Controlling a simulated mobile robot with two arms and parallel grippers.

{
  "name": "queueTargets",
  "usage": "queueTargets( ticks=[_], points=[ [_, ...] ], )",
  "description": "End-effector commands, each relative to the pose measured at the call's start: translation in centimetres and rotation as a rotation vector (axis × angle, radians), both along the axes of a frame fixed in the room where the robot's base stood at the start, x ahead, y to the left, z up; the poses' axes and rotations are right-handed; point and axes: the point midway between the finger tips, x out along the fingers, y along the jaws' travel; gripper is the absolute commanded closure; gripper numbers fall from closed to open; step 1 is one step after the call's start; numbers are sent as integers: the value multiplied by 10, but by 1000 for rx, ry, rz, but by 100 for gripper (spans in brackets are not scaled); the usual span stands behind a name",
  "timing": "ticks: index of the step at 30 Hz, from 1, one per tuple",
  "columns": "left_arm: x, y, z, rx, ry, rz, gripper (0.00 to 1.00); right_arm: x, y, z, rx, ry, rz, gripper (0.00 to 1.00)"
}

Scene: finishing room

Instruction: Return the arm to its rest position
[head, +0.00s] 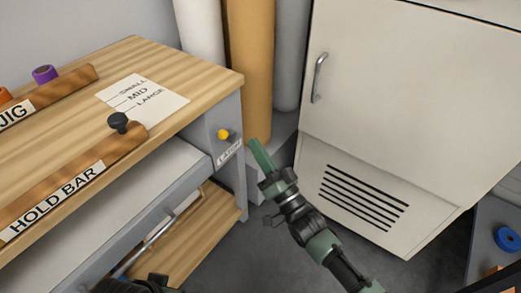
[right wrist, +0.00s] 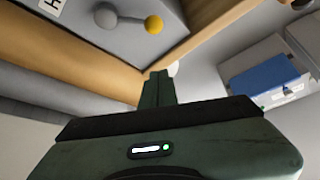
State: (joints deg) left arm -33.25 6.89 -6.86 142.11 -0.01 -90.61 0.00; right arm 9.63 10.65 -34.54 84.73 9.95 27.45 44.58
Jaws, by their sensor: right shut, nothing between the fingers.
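My right arm reaches up from the bottom of the head view. Its green right gripper (head: 256,146) is shut and empty, in the air just right of the bench's corner. In the right wrist view the closed fingers (right wrist: 157,78) point away with nothing between them. A switch with a yellow knob (head: 223,134) sits on the bench's end panel, above a small label (head: 229,152), left of the gripper and apart from it. The yellow knob also shows in the right wrist view (right wrist: 153,24). My left gripper is not clearly visible.
The wooden bench (head: 205,82) holds a size card (head: 143,97) and a HOLD BAR (head: 60,196) with a dark knob (head: 119,122). Rolls (head: 250,70) stand behind. A pale cabinet (head: 410,110) with a handle (head: 319,77) stands at right. Floor (head: 235,262) is bare below.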

Motion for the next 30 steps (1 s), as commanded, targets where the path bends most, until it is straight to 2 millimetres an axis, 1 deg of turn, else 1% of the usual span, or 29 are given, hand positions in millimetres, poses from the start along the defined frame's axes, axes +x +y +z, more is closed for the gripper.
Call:
queueTargets(
  ticks=[3,6,23,26,29,30],
  points=[
    [0,0,1,0,-1,0,0,-8,-6,-4,0,1,-1,100],
    [0,0,2,0,-1,0,0,-11,-7,-5,1,0,-1,100],
    [0,0,1,-1,-2,0,0,-11,-7,-7,-10,9,-6,100],
    [1,0,1,-1,-2,0,0,-13,-8,-17,-61,58,-33,100],
    [0,0,1,-1,-2,0,0,-18,-14,-37,-170,155,-84,100],
    [0,0,1,-1,-2,0,0,-22,-19,-48,-227,206,-106,100]
  ],
)
